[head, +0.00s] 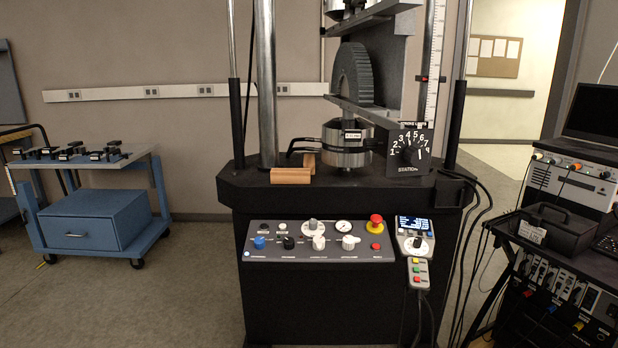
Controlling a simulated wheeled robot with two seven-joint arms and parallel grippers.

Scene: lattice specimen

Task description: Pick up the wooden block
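A light wooden block (291,176) lies on the black bed of the testing machine (240,187), near its front edge and left of centre. A second wooden piece (308,161) stands just behind it, partly hidden; I cannot tell whether the two are joined. A round steel fixture (347,146) is to the right of the wood. Neither of my grippers shows in the head view.
Steel columns rise from the bed, one close to the block's left. A station dial box (408,150) stands at right. A control panel (318,241) with knobs juts below. A blue cart (92,225) is left; a black equipment bench (560,262) is right. Floor between is clear.

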